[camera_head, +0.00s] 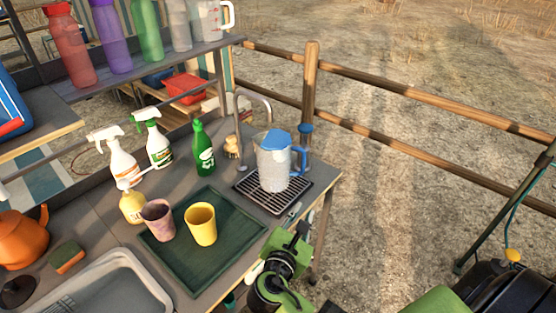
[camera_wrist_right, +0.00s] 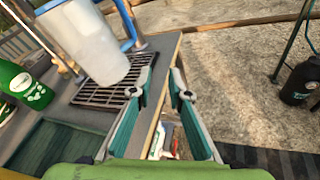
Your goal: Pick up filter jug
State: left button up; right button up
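The filter jug (camera_head: 273,165) is clear and greyish, with a blue lid and a blue handle on its right side. It stands upright on a black drip grate (camera_head: 250,191) near the counter's right corner. In the right wrist view the jug (camera_wrist_right: 97,48) is at the upper left, partly cut off by the top edge. My right gripper (camera_head: 295,215) is in front of the jug, by the counter's edge, apart from it. In the wrist view its two fingers (camera_wrist_right: 161,82) are spread with nothing between them. My left gripper is not in view.
A curved tap (camera_head: 252,97) rises behind the jug. A green bottle (camera_head: 203,150) stands to its left. A dark green tray (camera_head: 228,262) with a yellow cup (camera_head: 201,224) and a pink cup (camera_head: 157,219) lies nearer. Ground right of the counter is open up to the wooden fence (camera_head: 310,85).

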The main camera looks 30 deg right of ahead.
aim_at(302, 164)
jog(key=w+a+r+n+t+h, duration=0.2)
jog(key=w+r+n, duration=0.1)
jog(key=r+n, duration=0.2)
jog(key=p+x, duration=0.1)
jog(key=x, duration=0.7)
jog(key=shift+w+d, duration=0.1)
jog(key=shift+w, duration=0.2)
jog(key=p+x, duration=0.2)
jog(key=x, duration=0.2)
jog(key=shift+w+d+f, duration=0.1)
jog(key=shift+w+d, duration=0.1)
jog(key=shift+w, duration=0.05)
jog(key=shift+w+d+f, duration=0.15)
jog(key=shift+w+d, duration=0.15)
jog(key=shift+d, duration=0.05)
grip_shut()
